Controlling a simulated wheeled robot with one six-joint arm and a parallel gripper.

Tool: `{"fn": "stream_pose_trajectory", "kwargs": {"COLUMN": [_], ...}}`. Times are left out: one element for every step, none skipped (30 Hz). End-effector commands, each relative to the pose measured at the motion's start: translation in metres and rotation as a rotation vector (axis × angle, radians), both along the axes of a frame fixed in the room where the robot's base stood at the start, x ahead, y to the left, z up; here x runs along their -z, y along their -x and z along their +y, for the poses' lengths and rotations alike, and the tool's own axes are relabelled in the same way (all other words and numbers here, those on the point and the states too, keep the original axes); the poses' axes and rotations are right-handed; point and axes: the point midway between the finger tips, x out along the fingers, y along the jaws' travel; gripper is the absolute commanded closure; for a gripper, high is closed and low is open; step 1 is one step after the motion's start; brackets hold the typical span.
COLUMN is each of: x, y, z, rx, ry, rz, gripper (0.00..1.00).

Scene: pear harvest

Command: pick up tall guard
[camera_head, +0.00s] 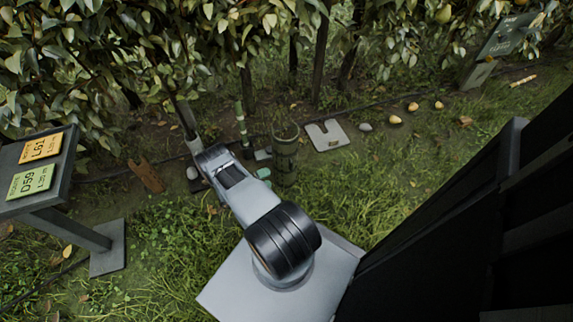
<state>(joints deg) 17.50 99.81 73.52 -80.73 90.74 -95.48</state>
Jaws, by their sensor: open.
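A tall, open-topped, olive-green cylinder (286,158), which looks like the tall guard, stands upright on the grass just right of my arm. Its dark round mouth faces up. A slimmer green upright piece with pale bands (241,123) stands to its left, farther back. My arm reaches up and left from its base, and its elbow is left of the cylinder with a visible gap. My gripper cannot be made out; the arm appears to hide it. Nothing is seen touching the cylinder.
A pale notched plate (327,134) lies right of the cylinder, with a grey stone (365,127) and several pears (396,120) beyond. A brown piece (147,175) lies left. A signboard (40,165) stands at far left. Leafy branches overhang the back; grass in front is clear.

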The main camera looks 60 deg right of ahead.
Motion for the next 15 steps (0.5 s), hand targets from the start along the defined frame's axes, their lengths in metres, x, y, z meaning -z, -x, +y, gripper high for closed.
{"fn": "stream_pose_trajectory", "kwargs": {"x": [0.005,0.006,0.007,0.007,0.007,0.007,0.007,0.007,0.007,0.007,0.007,0.007,0.007,0.007,0.007], "y": [0.005,0.007,0.011,0.014,0.016,0.02,0.022,0.024,0.027,0.03,0.031,0.034,0.035,0.036,0.038], "z": [-0.005,-0.009,-0.015,-0.02,-0.025,-0.031,-0.036,-0.041,-0.047,-0.051,-0.055,-0.06,-0.063,-0.066,-0.069], "rx": [0.0,0.0,-0.002,-0.001,-0.002,-0.001,-0.002,-0.001,-0.002,-0.002,-0.003,-0.002,-0.004,-0.004,-0.003], "ry": [-0.002,-0.002,-0.003,-0.003,-0.003,-0.004,-0.003,-0.003,-0.003,-0.004,-0.004,-0.004,-0.004,-0.004,-0.004], "rz": [0.013,0.018,0.021,0.023,0.023,0.023,0.022,0.022,0.021,0.021,0.021,0.021,0.021,0.021,0.021], "gripper": [0.0,0.0,0.0,0.0,0.0,0.0,0.0,0.0,0.0,0.0,0.0,0.0,0.0,0.0,0.0]}}
